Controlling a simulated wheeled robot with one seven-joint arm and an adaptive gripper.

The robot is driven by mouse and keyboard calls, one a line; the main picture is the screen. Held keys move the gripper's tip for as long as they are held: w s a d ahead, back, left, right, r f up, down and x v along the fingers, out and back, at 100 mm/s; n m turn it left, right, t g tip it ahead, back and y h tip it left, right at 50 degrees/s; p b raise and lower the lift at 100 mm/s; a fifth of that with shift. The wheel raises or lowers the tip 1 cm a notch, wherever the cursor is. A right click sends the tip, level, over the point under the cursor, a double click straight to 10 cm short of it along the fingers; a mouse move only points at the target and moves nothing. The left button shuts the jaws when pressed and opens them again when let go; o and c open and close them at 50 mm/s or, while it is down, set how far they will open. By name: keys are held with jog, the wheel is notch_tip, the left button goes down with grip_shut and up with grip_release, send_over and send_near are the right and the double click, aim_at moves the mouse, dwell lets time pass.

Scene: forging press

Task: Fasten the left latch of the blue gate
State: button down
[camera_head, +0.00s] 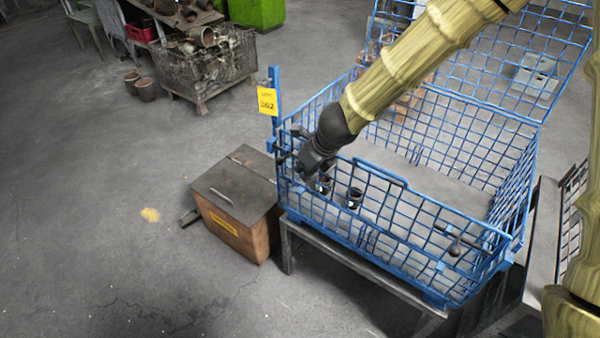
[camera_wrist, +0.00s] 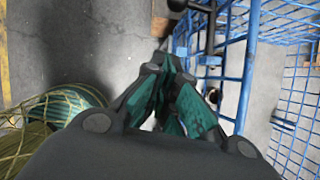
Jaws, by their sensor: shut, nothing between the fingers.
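The blue gate (camera_head: 395,208) is the front mesh panel of a blue wire cage (camera_head: 510,190). It stands roughly upright, with a bar handle (camera_head: 380,172) on its top edge. The left latch (camera_head: 297,132) is a dark piece at the cage's front left corner post, partly hidden by my arm. Dark latch metal also shows in the wrist view (camera_wrist: 209,60), just right of my fingertips. The right latch (camera_head: 455,246) is a dark lever on the gate's right part. My gripper (camera_head: 305,172) is shut and empty, beside the left corner; its teal-padded fingers (camera_wrist: 172,72) meet in the wrist view. Contact with the latch cannot be told.
The cage stands on a grey metal stand (camera_head: 345,258), its mesh lid (camera_head: 480,45) raised behind. A yellow tag (camera_head: 268,101) hangs on the left post. A wooden box (camera_head: 235,225) stands left of the cage.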

jog(key=p+v, duration=0.1)
jog(key=v, duration=0.4)
jog(key=shift+s+d+r, duration=0.1)
jog(key=shift+d, duration=0.1)
dwell(0.3)
jog(key=s+d+f+n+g+h, duration=0.1)
jog(key=s+d+f+n, duration=0.35)
jog(key=f, duration=0.35)
jog(key=s+d+f+n+g+h, duration=0.1)
jog(key=s+d+f+n+h, duration=0.1)
jog(key=s+d+f+n, duration=0.45)
jog(key=s+d+f+n+g+h, duration=0.1)
jog(key=s+f+n, duration=0.3)
jog(key=f, duration=0.5)
jog(key=s+d+f+n, duration=0.1)
jog(key=s+f+n, duration=0.2)
jog(key=s, duration=0.4)
jog(key=s+d+f+n, duration=0.1)
jog(key=s+f+n, duration=0.3)
jog(key=s+n, duration=0.1)
jog(key=s+d+f+n+g, duration=0.1)
jog(key=s+f+n, duration=0.3)
jog(key=s, duration=0.4)
jog(key=shift+s+d+n+y, duration=0.35)
jog(key=shift+d+n+y, duration=0.05)
jog(key=shift+s, duration=0.1)
